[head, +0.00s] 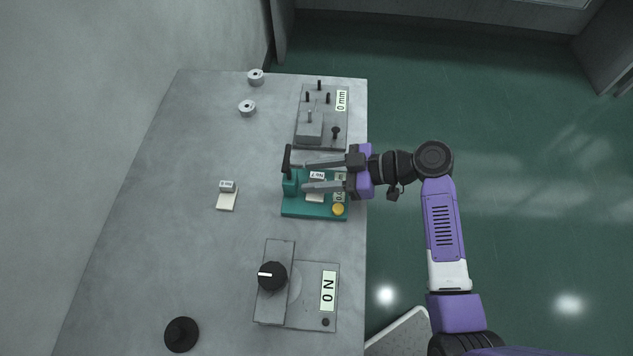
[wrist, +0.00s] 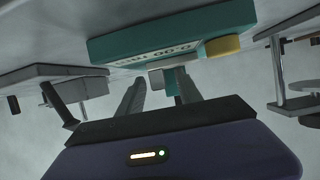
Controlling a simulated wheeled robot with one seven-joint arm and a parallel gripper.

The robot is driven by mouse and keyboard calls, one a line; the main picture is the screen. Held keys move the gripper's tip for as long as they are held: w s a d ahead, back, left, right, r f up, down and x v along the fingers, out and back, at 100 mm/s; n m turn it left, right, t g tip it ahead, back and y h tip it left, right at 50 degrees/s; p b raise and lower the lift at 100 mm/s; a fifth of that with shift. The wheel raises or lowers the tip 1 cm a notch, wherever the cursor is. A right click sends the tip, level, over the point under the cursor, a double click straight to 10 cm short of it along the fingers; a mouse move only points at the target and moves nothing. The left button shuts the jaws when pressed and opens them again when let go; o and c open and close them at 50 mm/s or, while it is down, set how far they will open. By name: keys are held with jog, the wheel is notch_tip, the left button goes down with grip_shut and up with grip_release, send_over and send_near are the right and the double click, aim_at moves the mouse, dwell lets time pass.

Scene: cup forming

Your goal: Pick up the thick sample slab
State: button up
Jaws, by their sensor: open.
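In the head view, a small white labelled slab (head: 317,175) is at the teal gauge (head: 300,211), above a pale card on its base. A second small labelled slab (head: 227,186) sits at the top end of a pale card (head: 226,202) to the left. The labels are too small to read, so I cannot tell which slab is the thick one. My gripper (head: 304,177) is open over the teal gauge, its fingers on either side of the first slab. In the wrist view, a pale block (wrist: 157,79) shows between the fingers (wrist: 158,92); contact is unclear.
The gauge has a dark upright lever (head: 287,158) and a yellow button (head: 338,209). A grey pegged plate (head: 312,102) stands behind it, and a black-knobbed device (head: 310,312) in front.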

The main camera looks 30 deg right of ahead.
grip_shut()
